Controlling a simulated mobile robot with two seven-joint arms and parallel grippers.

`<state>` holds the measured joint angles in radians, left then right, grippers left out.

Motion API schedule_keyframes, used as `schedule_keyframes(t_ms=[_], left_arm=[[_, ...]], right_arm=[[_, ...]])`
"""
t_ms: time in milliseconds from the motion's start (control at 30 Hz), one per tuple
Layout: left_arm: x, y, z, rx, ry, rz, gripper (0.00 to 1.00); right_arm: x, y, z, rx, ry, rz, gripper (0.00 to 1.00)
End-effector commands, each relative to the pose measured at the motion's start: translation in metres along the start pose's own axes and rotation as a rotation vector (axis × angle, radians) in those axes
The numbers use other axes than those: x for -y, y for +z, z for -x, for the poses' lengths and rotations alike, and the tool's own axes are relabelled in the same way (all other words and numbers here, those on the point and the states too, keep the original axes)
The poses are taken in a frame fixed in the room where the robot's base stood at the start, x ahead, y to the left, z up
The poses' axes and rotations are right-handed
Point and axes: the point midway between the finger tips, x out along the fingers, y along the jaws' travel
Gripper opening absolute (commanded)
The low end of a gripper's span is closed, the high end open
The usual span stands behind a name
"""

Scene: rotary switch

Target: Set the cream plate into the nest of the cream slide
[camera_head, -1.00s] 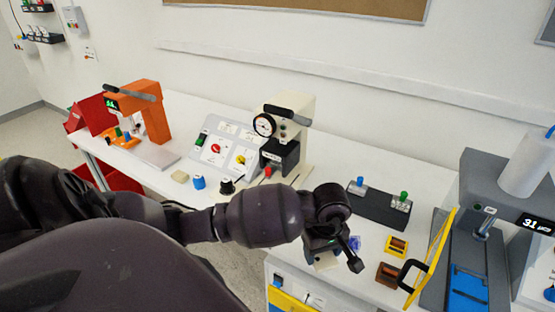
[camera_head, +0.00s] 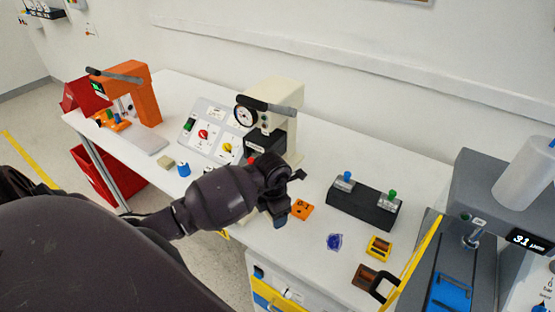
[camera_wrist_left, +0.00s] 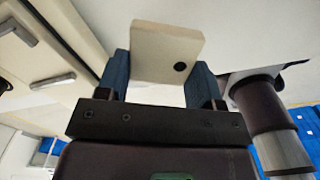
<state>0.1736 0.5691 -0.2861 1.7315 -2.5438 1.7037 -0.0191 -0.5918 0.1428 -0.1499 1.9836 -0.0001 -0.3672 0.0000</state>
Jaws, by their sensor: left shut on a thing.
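The cream plate (camera_wrist_left: 167,50) is a pale flat piece with one dark round hole. In the left wrist view it stands between the two blue fingers of my left gripper (camera_wrist_left: 160,80), which is shut on it. In the head view my left gripper (camera_head: 280,220) is at the table's front edge, in front of the cream press (camera_head: 277,105), and the plate cannot be made out there. The cream press has a dial and a dark lever. Its lower front is hidden behind my left arm, and I cannot make out the cream slide or its nest. My right gripper is not in view.
An orange piece (camera_head: 301,209) lies right beside my left gripper. Further right are a blue item (camera_head: 334,241), a yellow block (camera_head: 379,247) and a black box with two knobs (camera_head: 364,206). A grey control panel (camera_head: 213,130) and an orange press (camera_head: 143,95) stand left.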

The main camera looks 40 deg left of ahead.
Motion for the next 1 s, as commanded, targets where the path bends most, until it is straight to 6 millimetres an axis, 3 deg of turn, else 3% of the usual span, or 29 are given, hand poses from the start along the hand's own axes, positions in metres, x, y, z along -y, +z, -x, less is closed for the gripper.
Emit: schedule_keyframes(t_ms=[233, 1000], left_arm=[[-0.005, 0.012, 0.001, 0.002, -0.001, 0.069, 0.38], [-0.067, 0.140, -0.001, 0.001, -0.002, 0.066, 0.38]], right_arm=[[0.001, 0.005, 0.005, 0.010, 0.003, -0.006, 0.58], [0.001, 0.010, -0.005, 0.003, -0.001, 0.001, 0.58]])
